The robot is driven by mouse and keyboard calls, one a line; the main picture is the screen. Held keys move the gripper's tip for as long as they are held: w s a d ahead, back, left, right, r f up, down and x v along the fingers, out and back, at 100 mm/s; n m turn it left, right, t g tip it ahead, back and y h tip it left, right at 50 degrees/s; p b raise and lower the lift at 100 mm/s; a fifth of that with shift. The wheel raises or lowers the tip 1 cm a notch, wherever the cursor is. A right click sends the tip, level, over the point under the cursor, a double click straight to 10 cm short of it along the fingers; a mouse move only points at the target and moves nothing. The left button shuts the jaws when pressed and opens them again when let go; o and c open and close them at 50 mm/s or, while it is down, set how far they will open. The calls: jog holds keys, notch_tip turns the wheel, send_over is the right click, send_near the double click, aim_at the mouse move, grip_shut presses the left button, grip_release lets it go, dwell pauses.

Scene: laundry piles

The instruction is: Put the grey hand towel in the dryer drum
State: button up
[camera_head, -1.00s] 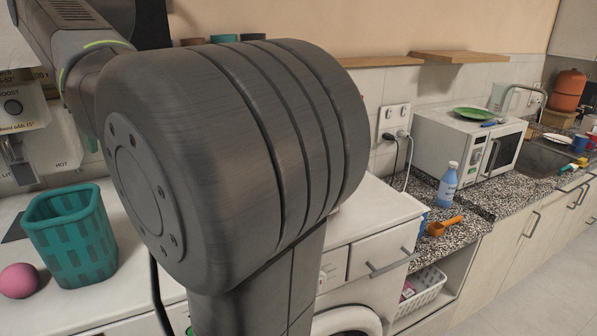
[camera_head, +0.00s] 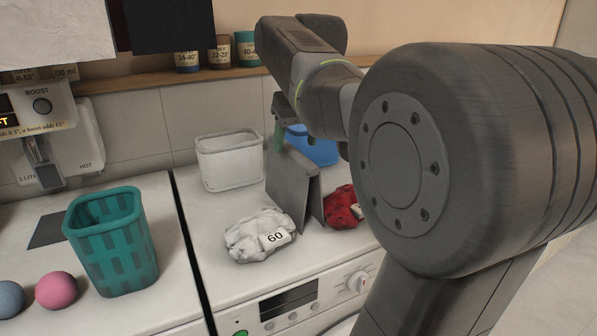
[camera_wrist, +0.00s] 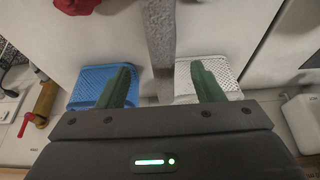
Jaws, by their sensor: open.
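A grey, fabric-like piece (camera_head: 290,187), apparently the hand towel, stands tented in an inverted V on the white machine top. In the wrist view the grey piece (camera_wrist: 159,30) is a narrow, speckled strip running between the finger lines. My gripper (camera_wrist: 161,70) is open, with green fingers on either side of that strip; I cannot tell whether they touch it. In the head view my gripper (camera_head: 287,132) is above the grey piece, partly hidden by my arm. The dryer drum is not visible; only a sliver of a round door rim shows at the bottom, beside my arm.
A white bundle tagged 60 (camera_head: 258,236) lies left of the grey piece, a red cloth (camera_head: 342,207) right. Behind are a white basket (camera_head: 229,160) and a blue basket (camera_head: 316,148). A teal basket (camera_head: 112,245) and two balls are on the left worktop. A shelf (camera_head: 150,79) runs behind.

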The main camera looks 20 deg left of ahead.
aim_at(290, 161)
jog(key=p+x, duration=0.1)
jog(key=x, duration=0.6)
jog(key=shift+s+a+f, duration=0.1)
jog(key=shift+a+f, duration=0.05)
jog(key=shift+f, duration=0.05)
jog(key=c, duration=1.2)
jog(key=shift+r, duration=0.1)
